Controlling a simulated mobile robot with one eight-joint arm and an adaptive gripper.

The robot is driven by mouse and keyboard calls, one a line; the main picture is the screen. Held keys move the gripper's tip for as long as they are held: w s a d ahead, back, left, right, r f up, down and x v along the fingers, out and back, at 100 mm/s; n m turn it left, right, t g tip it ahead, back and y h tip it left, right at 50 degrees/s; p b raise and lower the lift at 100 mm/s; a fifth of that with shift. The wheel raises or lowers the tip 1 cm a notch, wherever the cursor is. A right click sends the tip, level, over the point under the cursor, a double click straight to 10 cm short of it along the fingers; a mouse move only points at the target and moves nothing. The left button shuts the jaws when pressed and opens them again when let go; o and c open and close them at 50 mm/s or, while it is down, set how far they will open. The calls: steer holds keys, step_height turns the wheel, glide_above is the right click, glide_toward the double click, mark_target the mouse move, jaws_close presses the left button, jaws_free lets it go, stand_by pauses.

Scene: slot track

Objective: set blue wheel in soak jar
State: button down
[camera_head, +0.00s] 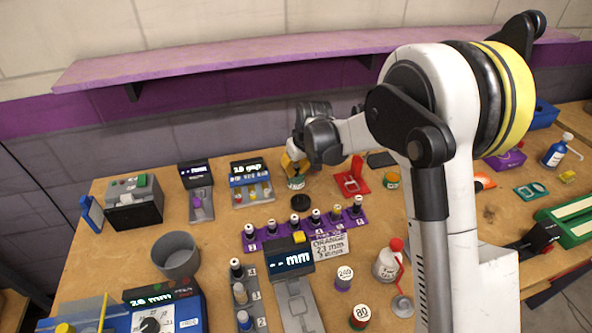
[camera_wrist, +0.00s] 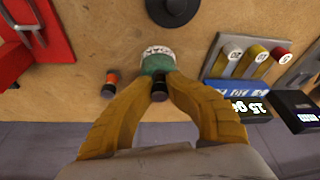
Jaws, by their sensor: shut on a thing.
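My gripper (camera_wrist: 158,86) has its yellow fingers shut on a small black piece (camera_wrist: 159,90), seemingly the wheel; only its dark side shows and no blue is visible. In the head view my gripper (camera_head: 292,165) is at the back of the bench, over the jar. The soak jar (camera_wrist: 157,60), with a teal and white label, is just beyond the fingertips in the wrist view. It also shows below my gripper in the head view (camera_head: 296,183). The fingers hide part of the jar, and I cannot tell whether the wheel is inside its mouth.
A black round lid (camera_head: 300,202) lies in front of the jar. A gauge block with slots (camera_head: 250,182) stands left of it, and a red stand (camera_head: 353,180) right of it. A purple rack (camera_head: 305,228) of several wheels is nearer. A purple shelf (camera_head: 230,57) runs above.

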steer(key=c, duration=1.5)
jaws_free()
steer(key=shift+s+f, duration=0.25)
steer(key=shift+f, duration=0.1)
steer(key=shift+o, duration=0.2)
steer(key=shift+r, duration=0.1)
steer(key=v, duration=1.2)
steer(key=s+d+r+m+t, duration=0.1)
steer(key=s+d+r, duration=0.3)
steer(key=s, duration=0.3)
steer(key=s+d+r+m+t, duration=0.1)
steer(key=s+d+r+m, duration=0.2)
steer(key=s, duration=0.5)
steer(key=s+d+f+m+t+h, duration=0.1)
steer(key=s+d, duration=0.4)
steer(key=s, duration=0.8)
steer(key=shift+s+f+t+h, duration=0.2)
steer(key=shift+f+t+h, duration=0.15)
steer(key=shift+f, duration=0.35)
